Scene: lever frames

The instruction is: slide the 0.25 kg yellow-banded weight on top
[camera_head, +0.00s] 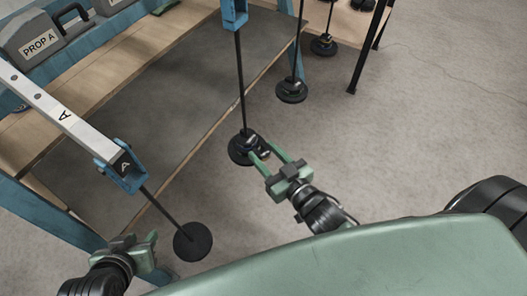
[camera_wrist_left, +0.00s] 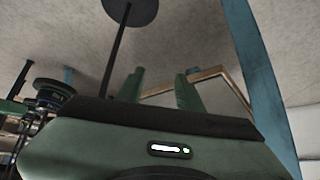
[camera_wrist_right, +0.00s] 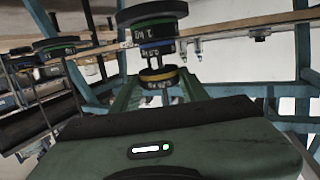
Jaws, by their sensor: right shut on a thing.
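The yellow-banded weight (camera_wrist_right: 158,76) is a small dark disc between the fingers of my right gripper (camera_wrist_right: 157,90) in the right wrist view, which looks upside down. My right gripper (camera_head: 264,149) is shut on it at the middle hanger in the head view. A blue-banded weight (camera_wrist_right: 157,48) and a larger green-banded 1 kg weight (camera_wrist_right: 150,15) are stacked beside it on that hanger. Whether the yellow-banded weight touches the stack I cannot tell. My left gripper (camera_head: 140,249) is open and empty; its spread fingers show in the left wrist view (camera_wrist_left: 160,90).
An empty hanger plate (camera_head: 193,242) hangs from the metal beam marked A (camera_head: 62,115), near my left gripper. Other loaded hangers (camera_head: 291,90) (camera_head: 323,45) hang farther back. A grey PROP A case (camera_head: 38,42) sits on the wooden bench. Open floor lies at right.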

